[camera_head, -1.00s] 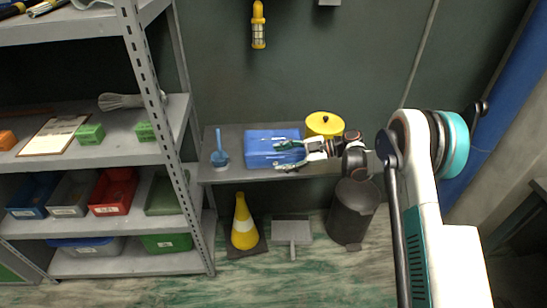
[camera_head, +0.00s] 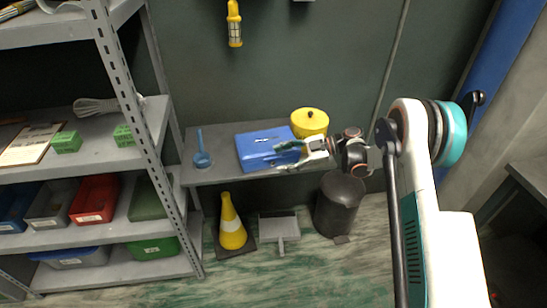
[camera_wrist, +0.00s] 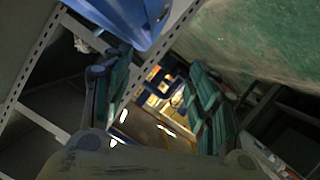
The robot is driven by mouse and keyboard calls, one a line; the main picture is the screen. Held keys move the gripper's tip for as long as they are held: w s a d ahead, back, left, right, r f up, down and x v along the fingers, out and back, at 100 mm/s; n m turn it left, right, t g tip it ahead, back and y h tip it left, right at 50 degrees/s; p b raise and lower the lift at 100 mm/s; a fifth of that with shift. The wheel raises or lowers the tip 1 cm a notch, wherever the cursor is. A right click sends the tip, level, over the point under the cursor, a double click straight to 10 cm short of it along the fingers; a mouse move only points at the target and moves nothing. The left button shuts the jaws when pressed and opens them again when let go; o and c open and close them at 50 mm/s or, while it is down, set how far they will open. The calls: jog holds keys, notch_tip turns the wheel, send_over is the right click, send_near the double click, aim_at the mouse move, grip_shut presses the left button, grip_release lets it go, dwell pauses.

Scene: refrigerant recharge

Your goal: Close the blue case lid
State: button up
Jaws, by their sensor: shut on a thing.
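The blue case (camera_head: 262,143) lies on the grey bench, and its lid looks down or nearly down in the head view. Whether the lid sits flush cannot be told. My gripper (camera_head: 285,156) reaches in from the right, with its green fingers at the case's right front corner. I take it to be shut on the case there, but the contact itself is unclear. In the wrist view the fingers (camera_wrist: 160,65) stand apart, and a blue surface (camera_wrist: 125,18), likely the case, shows above them.
A yellow lidded pot (camera_head: 309,124) stands just behind my gripper. A blue scoop-like tool (camera_head: 201,150) is left of the case on the grey bench (camera_head: 222,170). A metal shelf (camera_head: 140,110) stands at left. A yellow cone (camera_head: 231,225), dustpan (camera_head: 280,229) and dark bin (camera_head: 339,205) are below.

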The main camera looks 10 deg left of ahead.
jog(key=d, duration=0.7)
jog(key=shift+f, duration=0.3)
jog(key=shift+w, duration=0.15)
jog(key=v, duration=1.2)
jog(key=shift+d, duration=0.2)
jog(key=shift+r, duration=0.1)
jog(key=shift+r+m, duration=0.1)
jog(key=shift+m, duration=0.2)
